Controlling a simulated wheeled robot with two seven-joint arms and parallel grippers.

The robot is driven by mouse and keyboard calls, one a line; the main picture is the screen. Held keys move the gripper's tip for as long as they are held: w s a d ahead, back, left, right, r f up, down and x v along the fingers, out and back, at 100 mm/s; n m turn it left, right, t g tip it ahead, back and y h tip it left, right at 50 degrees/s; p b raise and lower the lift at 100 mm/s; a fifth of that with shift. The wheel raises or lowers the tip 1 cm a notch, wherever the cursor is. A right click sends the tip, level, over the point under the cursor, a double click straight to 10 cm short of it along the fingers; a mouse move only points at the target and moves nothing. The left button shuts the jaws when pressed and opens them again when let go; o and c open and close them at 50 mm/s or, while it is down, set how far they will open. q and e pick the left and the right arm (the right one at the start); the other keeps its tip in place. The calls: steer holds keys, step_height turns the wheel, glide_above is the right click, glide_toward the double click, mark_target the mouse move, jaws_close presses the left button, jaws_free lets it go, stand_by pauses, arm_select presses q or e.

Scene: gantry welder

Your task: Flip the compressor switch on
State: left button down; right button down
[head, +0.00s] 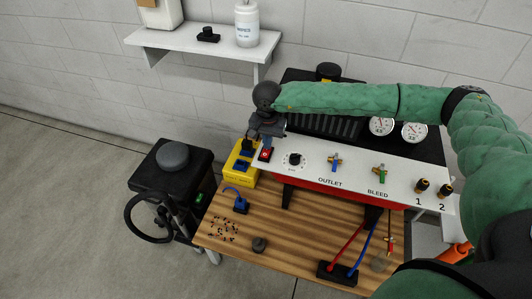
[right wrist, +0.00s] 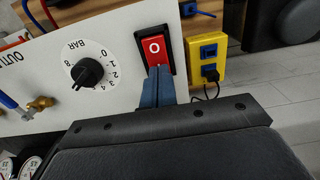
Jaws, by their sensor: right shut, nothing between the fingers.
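The compressor switch is a red rocker marked with a white O in a black frame. It sits at the left end of the white panel (head: 313,166) in the head view (head: 265,155), and shows large in the right wrist view (right wrist: 154,46). My right gripper (right wrist: 158,72) is shut and empty. Its blue-grey fingertips are over the lower edge of the rocker in the right wrist view; whether they touch it I cannot tell. In the head view my right gripper (head: 266,140) is just behind the switch. My left gripper is not in view.
The panel carries a black BAR knob (right wrist: 87,72), OUTLET (head: 336,162) and BLEED (head: 381,173) valves. A yellow socket box (head: 240,172) stands left of the panel. A wooden table (head: 225,245) lies in front, and a black cart (head: 170,175) stands at left.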

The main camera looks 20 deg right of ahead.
stand_by(0.3)
steer(key=shift+r, duration=3.45)
